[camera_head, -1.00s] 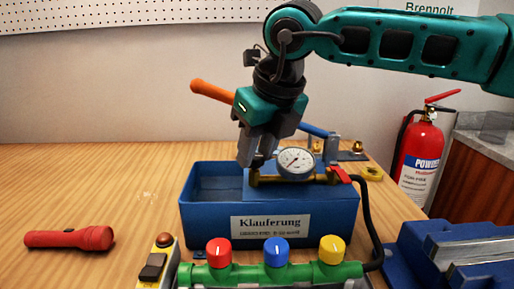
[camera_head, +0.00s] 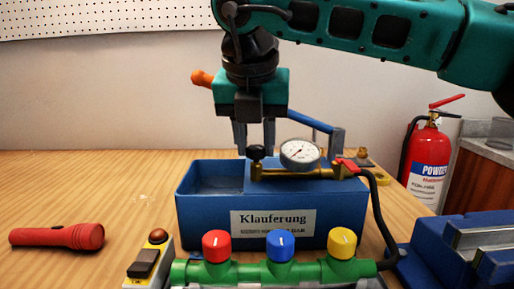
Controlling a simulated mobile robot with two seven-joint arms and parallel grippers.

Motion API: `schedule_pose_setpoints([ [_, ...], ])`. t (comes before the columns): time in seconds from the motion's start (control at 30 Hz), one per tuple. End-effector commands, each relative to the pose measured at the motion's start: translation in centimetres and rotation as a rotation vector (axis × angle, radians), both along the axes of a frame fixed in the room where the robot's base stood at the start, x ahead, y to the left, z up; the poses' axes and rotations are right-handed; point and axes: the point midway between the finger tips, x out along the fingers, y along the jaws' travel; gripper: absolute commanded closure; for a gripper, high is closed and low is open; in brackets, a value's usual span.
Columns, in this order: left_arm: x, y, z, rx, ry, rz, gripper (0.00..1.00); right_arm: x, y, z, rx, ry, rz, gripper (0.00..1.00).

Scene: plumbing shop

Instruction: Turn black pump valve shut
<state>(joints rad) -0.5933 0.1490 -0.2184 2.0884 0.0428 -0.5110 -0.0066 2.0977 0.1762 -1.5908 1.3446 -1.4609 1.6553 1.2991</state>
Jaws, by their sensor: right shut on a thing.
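The test pump is a blue tank (camera_head: 345,215) labelled "Klauferung" on the wooden table. A brass fitting (camera_head: 300,172) on it carries a round white gauge (camera_head: 299,153). The black pump valve (camera_head: 256,153) is a small knob at the fitting's left end. My right gripper (camera_head: 255,147) points straight down from above, its two grey fingers shut on the black valve from left and right. The pump's blue lever (camera_head: 310,123) with its orange grip (camera_head: 202,79) passes behind my right gripper. My left gripper is not in view.
A green manifold (camera_head: 310,271) with red, blue and yellow knobs stands in front of the tank. A black hose curves down at the right. A switch box (camera_head: 148,262) and red flashlight (camera_head: 60,236) lie left. A blue vise-like block (camera_head: 430,250) is at right.

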Motion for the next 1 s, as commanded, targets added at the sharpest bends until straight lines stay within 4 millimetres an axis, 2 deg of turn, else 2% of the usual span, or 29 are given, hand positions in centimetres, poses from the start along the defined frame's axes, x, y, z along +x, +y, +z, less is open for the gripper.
schedule_pose_setpoints([
  [0.5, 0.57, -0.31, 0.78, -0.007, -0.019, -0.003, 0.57, 0.16, 0.38, 0.16, 0.001, -0.002, -0.454, 0.97],
  [0.73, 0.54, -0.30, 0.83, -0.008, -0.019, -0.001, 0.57, 0.23, 0.42, 0.14, 0.001, -0.002, -0.582, 0.97],
  [1.0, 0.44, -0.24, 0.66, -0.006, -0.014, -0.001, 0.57, 0.27, 0.41, 0.12, 0.002, -0.002, -0.651, 0.97],
])
